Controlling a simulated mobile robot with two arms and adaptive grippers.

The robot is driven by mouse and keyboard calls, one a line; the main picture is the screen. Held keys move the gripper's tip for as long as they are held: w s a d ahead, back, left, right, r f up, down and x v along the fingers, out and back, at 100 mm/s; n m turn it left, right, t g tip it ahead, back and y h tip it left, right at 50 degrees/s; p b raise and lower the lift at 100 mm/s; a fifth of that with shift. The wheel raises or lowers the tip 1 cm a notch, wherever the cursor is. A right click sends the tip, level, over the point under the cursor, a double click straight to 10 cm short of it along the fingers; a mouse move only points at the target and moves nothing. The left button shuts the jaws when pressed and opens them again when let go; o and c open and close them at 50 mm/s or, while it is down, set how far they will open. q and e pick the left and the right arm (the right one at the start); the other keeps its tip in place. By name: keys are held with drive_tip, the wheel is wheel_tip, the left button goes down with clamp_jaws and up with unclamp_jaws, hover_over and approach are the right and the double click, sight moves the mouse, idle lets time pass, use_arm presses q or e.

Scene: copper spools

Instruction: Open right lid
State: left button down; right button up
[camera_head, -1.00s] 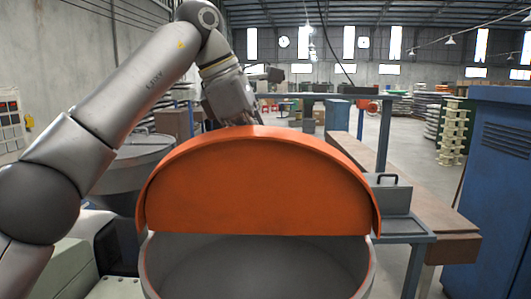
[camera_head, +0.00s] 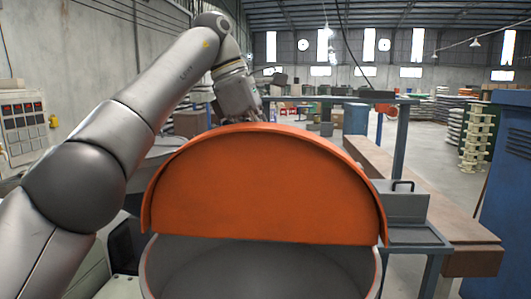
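An orange half-round lid (camera_head: 262,188) stands raised and tilted up over the front of a grey round drum (camera_head: 262,268). The drum's mouth is open below the lid's straight lower edge. My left arm comes in from the left and reaches over behind the lid. My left gripper (camera_head: 254,116) is at the lid's top rim, slightly left of its middle. Its fingertips are mostly hidden behind the rim, so I cannot tell whether they are open, shut or touching it. My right gripper is not in view.
A metal bench with a grey handled box (camera_head: 402,203) stands right of the drum. A long brown table (camera_head: 425,205) and a blue cabinet (camera_head: 505,200) are farther right. A control panel (camera_head: 22,125) hangs on the left wall. A grey round container (camera_head: 150,158) stands behind my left arm.

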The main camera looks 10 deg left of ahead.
use_arm(q)
drive_tip(key=shift+f, duration=0.15)
drive_tip(key=c, duration=1.5)
unclamp_jaws()
drive_tip(key=shift+w+a, duration=0.1)
drive_tip(key=shift+w, duration=0.05)
drive_tip(key=shift+r, duration=0.2)
